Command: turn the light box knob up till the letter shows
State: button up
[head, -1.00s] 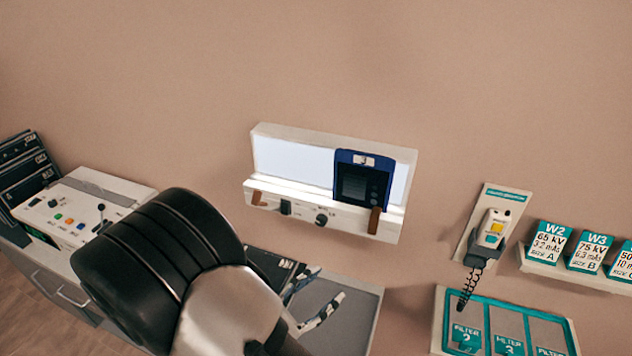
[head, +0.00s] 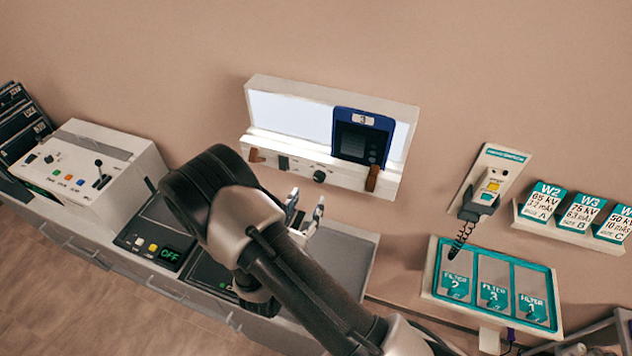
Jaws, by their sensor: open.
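The light box (head: 287,118) is a white wall unit with a lit panel. A blue-framed dark film (head: 358,140) stands on the right of its panel, with a label at its top; I cannot make out a letter in its dark area. A round black knob (head: 319,176) sits on the box's lower front strip, left of a brown clip. A dark switch (head: 283,162) is left of the knob. My gripper (head: 305,206) is open and empty, just below the strip and a little left of the knob, apart from it in this view.
A control console (head: 85,165) with a lever and a dark panel reading OFF (head: 170,254) are at left. A handset (head: 487,194) with a coiled cord hangs at right, above a tray of filters (head: 437,283). Cards W2 and W3 stand on a shelf (head: 560,232). Bare wall surrounds the light box.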

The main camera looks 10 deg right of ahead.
aim_at(318, 179)
jog(key=x, duration=0.7)
jog(key=shift+w+d+p, duration=0.15)
jog(key=shift+w+p, duration=0.05)
jog(key=shift+p, duration=0.1)
jog(key=shift+c, duration=0.3)
jog(key=c, duration=1)
